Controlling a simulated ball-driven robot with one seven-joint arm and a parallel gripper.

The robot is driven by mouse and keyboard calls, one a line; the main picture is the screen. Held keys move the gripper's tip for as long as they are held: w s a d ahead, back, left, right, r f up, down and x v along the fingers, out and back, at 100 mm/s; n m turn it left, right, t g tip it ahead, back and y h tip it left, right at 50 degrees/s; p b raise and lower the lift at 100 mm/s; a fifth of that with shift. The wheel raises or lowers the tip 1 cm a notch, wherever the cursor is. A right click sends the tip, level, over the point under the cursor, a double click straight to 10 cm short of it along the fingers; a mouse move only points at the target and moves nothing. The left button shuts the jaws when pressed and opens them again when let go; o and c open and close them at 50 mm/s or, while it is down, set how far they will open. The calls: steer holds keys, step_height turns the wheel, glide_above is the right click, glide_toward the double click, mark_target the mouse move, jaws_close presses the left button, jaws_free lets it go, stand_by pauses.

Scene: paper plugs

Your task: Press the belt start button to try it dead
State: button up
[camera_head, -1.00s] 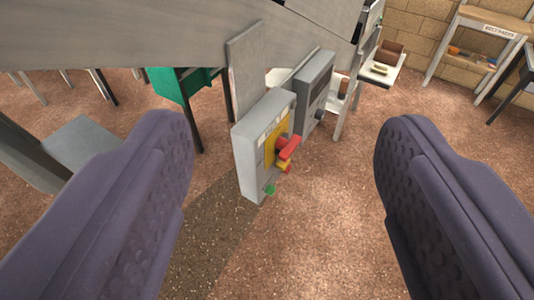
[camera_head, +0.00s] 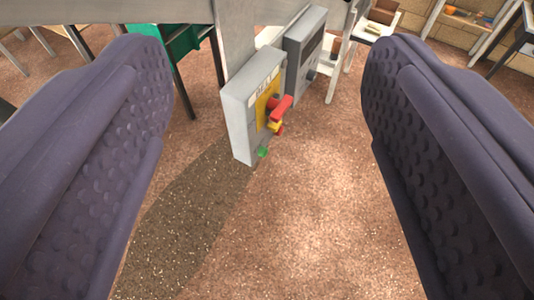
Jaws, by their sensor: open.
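A grey control box (camera_head: 240,125) hangs below a grey beam, upper middle of the view. Its face has a yellow panel (camera_head: 265,104) with a red rotary handle (camera_head: 281,108) over a yellow part. A small green button (camera_head: 263,152) sticks out near the bottom of the box. My gripper (camera_head: 265,60) is open and empty, its two dark purple ridged fingers spread at the left and right. The box shows between the fingers, beyond them, and nothing touches it.
A second grey box with a dark panel (camera_head: 305,52) hangs just behind the first. The grey beam (camera_head: 180,10) runs along the top. A green bin (camera_head: 172,42) stands behind at left, tables at the upper right. Open speckled floor (camera_head: 300,220) lies below.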

jaws_close()
stand_by(1.8)
